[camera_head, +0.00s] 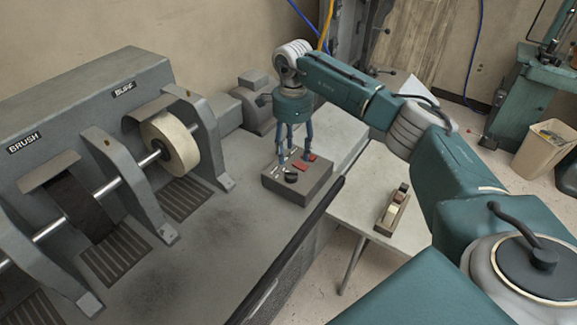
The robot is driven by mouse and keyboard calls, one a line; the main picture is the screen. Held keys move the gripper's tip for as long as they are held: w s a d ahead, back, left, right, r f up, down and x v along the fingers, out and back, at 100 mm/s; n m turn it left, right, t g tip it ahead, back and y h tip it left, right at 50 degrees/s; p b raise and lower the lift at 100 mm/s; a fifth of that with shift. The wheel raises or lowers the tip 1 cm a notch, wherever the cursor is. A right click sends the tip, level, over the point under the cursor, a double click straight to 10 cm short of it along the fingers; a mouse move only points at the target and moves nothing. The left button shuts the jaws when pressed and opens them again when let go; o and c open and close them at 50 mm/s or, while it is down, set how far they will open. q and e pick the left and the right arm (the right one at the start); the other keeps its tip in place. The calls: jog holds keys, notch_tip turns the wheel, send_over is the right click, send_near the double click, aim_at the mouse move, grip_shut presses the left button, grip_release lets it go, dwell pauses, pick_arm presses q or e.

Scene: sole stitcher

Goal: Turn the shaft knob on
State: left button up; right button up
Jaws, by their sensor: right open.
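A grey-brown control box (298,190) sits on the machine's bench top in the middle of the view. A round black knob (291,176) is on its top face near the front. Behind it are red parts, one of them a red switch (300,166). My right gripper (294,157) points down over the rear of the box with its blue-grey fingers spread and nothing between them. It is behind the knob; I cannot tell whether a fingertip touches the box. Small labels on the box are too small to read. My left gripper is not in view.
The grey machine with a shaft (108,188), a pale buffing wheel (170,143) and a dark brush (82,207) stands at the left. The bench front is clear.

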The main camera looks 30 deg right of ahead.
aim_at(291, 171)
jog(key=f, duration=0.2)
jog(key=f+p, duration=0.1)
jog(key=shift+s+a+f, duration=0.1)
jog(key=shift+s+f, duration=0.05)
jog(key=shift+s, duration=0.1)
jog(key=shift+w+f, duration=0.15)
jog(key=shift+f, duration=0.75)
notch_tip(291, 171, down, 4)
jog(key=shift+w+r+p, duration=0.15)
jog(key=shift+r+p, duration=0.1)
jog(key=shift+p, duration=0.25)
jog(key=c, duration=1.1)
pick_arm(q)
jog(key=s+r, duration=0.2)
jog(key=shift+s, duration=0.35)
